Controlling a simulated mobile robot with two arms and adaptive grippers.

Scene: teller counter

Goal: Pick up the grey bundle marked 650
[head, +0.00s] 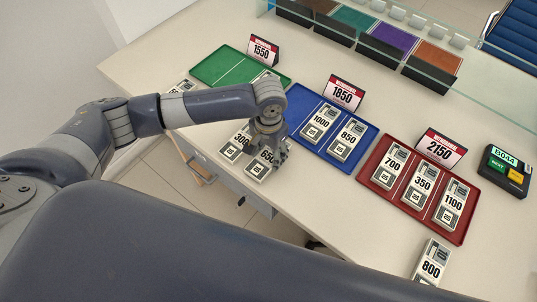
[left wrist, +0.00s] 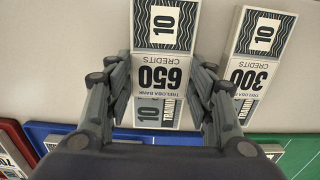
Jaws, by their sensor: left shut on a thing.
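The grey bundle marked 650 (head: 259,168) is near the counter's front edge, with my left gripper (head: 268,148) over it. In the left wrist view the 650 bundle (left wrist: 160,75) lies between the two fingers of the left gripper (left wrist: 159,105), which is shut on it. The gripper hides part of the bundle in the head view. I cannot tell whether it is clear of the counter. A bundle marked 300 (head: 234,147) lies beside it, also in the left wrist view (left wrist: 247,75). My right gripper is not in view.
A red tray (head: 388,189) holds 700, 350 and 1100. A green tray (head: 226,65) stands farther left. A bundle marked 800 (head: 431,264) lies near the front right. Cards and a glass screen stand behind.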

